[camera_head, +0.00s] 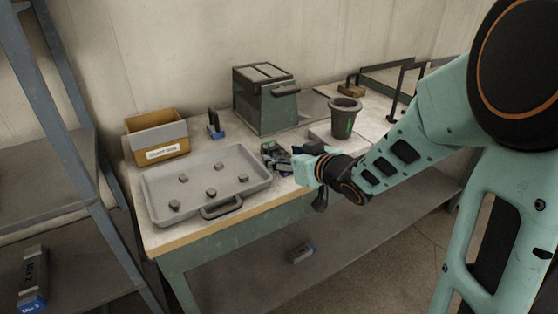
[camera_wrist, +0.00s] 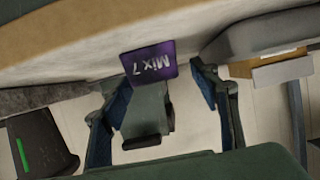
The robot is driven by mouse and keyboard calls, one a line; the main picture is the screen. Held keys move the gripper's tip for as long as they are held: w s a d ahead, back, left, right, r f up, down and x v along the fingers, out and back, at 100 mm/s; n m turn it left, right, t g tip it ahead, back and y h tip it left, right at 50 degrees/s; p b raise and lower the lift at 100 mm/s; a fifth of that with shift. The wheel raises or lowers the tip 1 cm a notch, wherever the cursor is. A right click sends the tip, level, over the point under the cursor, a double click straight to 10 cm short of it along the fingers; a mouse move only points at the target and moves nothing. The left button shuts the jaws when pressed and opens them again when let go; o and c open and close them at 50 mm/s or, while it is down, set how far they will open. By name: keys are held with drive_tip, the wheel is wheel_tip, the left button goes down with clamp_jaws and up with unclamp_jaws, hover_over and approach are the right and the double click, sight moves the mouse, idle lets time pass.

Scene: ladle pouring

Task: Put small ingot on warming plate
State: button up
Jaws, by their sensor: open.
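My gripper (camera_head: 277,157) is open over the table, right of the grey tray. In the wrist view, which is upside down, the blue-padded fingers of my gripper (camera_wrist: 158,82) stand apart on either side of a purple-faced block marked "Mix 7" (camera_wrist: 150,61). I see no finger closed on it; its body is mostly hidden behind that face. Several small dark grey pieces (camera_head: 211,192) sit spaced out in the grey tray (camera_head: 160,207).
A dark green box with a handle (camera_head: 262,103) stands behind my gripper. A dark cup with a green stripe (camera_head: 344,117) is to its right. A yellow labelled bin (camera_head: 157,137) and a blue block with an upright handle (camera_head: 215,131) stand at the back left.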

sight(282, 155)
drive_tip(key=shift+x, duration=1.55)
drive_tip(key=shift+c, duration=0.4)
clamp_jaws()
